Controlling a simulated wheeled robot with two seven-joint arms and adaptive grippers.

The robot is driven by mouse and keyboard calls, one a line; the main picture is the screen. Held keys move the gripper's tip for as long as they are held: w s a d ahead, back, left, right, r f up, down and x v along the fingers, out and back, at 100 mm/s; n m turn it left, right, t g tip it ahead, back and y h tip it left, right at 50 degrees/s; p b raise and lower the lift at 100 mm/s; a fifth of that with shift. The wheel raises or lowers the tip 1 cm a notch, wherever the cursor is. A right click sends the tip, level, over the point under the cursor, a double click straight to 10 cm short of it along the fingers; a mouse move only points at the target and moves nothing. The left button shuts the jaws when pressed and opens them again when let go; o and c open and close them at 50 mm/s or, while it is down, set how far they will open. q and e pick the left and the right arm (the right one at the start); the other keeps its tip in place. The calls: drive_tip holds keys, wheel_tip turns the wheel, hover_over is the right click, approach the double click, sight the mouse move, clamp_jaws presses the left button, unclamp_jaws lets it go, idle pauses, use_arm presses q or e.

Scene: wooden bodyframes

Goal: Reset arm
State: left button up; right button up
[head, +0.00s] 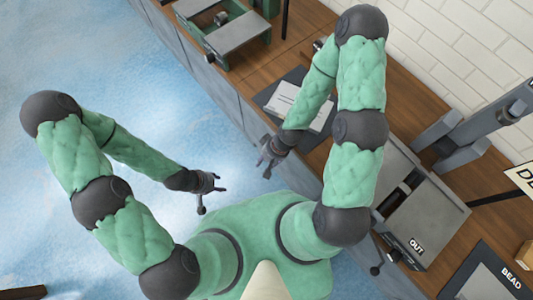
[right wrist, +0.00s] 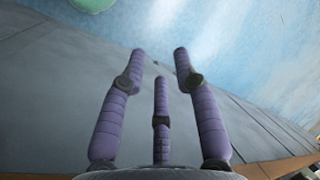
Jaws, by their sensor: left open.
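My left gripper (head: 212,190) is in the head view at the lower middle, in front of my body. It is open and empty, over the blue floor. My right gripper (head: 266,156) hangs beside the front edge of the wooden workbench (head: 285,48). In the right wrist view its purple fingers (right wrist: 160,54) are spread, with nothing between them. Both arms are bent at the elbow, the right one raised over the bench.
Along the bench stand a green and grey machine (head: 232,32), a dark mat with white sheets (head: 300,105), and a grey machine marked OUT (head: 425,222). A dark mat marked BEAD (head: 485,275) lies at lower right. Blue floor (head: 100,40) at the left is open.

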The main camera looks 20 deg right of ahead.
drive_tip(key=shift+s+a+f+m, duration=0.15)
drive_tip(key=shift+s+f+m, duration=0.65)
drive_tip(key=shift+s+f, duration=0.45)
drive_tip(key=shift+r, duration=0.1)
